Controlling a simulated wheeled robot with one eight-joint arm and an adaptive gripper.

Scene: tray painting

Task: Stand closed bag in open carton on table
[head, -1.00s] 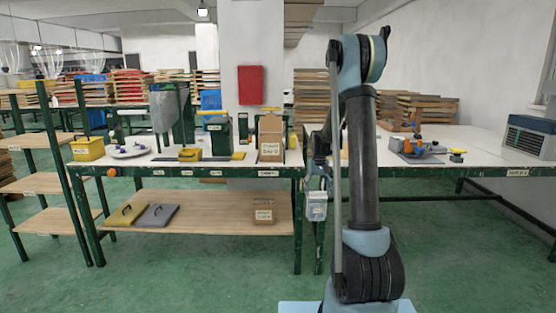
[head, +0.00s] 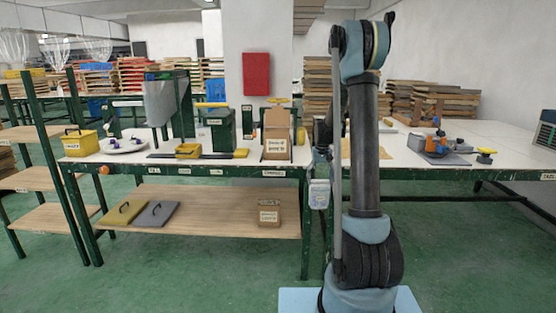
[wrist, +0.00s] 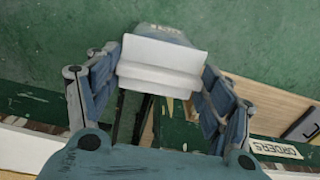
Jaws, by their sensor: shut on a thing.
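My gripper (head: 320,166) is shut on a pale bag (head: 319,194) with a label. The bag hangs upright in front of the table's edge, below tabletop height. In the wrist view my gripper (wrist: 160,75) has its fingers on both sides of the bag's white folded top (wrist: 160,60), which looks closed; this top hides most of the bag's body. The open brown carton (head: 276,126) stands on the table (head: 225,161) with a flap up and a label on its front. It is up and left of the bag. Its inside is hidden.
A yellow bin (head: 80,144), a plate (head: 123,146) and a dark green box (head: 218,128) stand on the table left of the carton. The lower shelf (head: 225,205) holds a small labelled box (head: 269,213) and two flat panels. A grey tray (head: 445,157) lies on the right table.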

